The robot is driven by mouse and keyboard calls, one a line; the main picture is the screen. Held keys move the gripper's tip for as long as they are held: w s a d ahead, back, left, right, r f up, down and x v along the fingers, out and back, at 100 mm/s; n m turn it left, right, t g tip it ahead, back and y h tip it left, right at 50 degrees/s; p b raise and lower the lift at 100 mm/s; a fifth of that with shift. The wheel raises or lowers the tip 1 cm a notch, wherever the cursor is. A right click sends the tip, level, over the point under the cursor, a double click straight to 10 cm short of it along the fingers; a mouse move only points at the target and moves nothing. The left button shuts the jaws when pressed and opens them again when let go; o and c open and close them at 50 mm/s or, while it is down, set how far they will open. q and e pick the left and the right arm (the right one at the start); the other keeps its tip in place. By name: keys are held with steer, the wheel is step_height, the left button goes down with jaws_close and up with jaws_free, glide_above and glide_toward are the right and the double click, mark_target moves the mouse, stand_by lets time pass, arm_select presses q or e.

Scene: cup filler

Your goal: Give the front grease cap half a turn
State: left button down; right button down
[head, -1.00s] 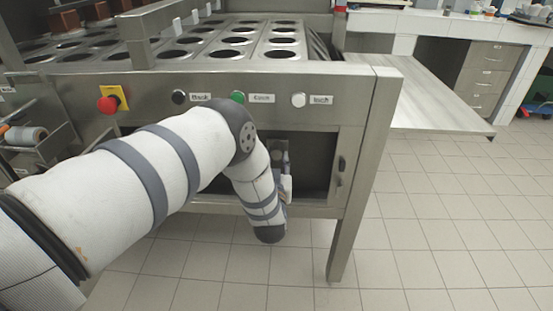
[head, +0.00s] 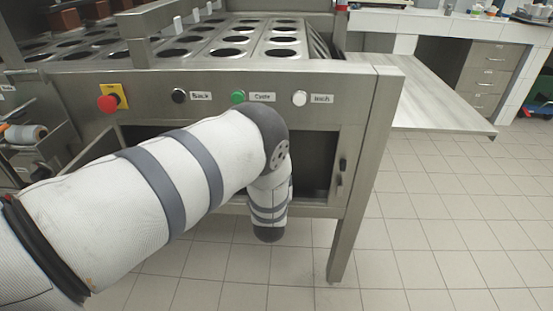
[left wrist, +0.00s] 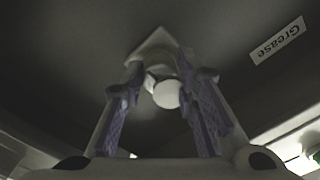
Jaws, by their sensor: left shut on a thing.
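In the left wrist view the front grease cap (left wrist: 167,93) is a small pale round piece between the two fingers of my left gripper (left wrist: 160,77). The gripper is shut on it. A pale pointed part shows behind the cap; I cannot tell exactly how they join. A white label reading "Grease" (left wrist: 279,41) is on the dark surface to the right. In the head view my left arm reaches into the dark opening under the machine's front panel, and its own links hide the gripper and the cap. My right gripper is in neither view.
The steel front panel (head: 221,120) carries a red stop button (head: 107,104), a black, a green (head: 237,97) and a white button (head: 300,98) just above my arm. A steel leg (head: 364,175) bounds the opening on the right. Tiled floor (head: 440,220) lies clear beyond it.

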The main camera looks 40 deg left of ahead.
arm_select(q)
steer(key=shift+m, duration=0.4)
steer(key=c, duration=1.3)
jaws_free()
steer(key=shift+s, duration=0.1)
steer(key=v, duration=1.2)
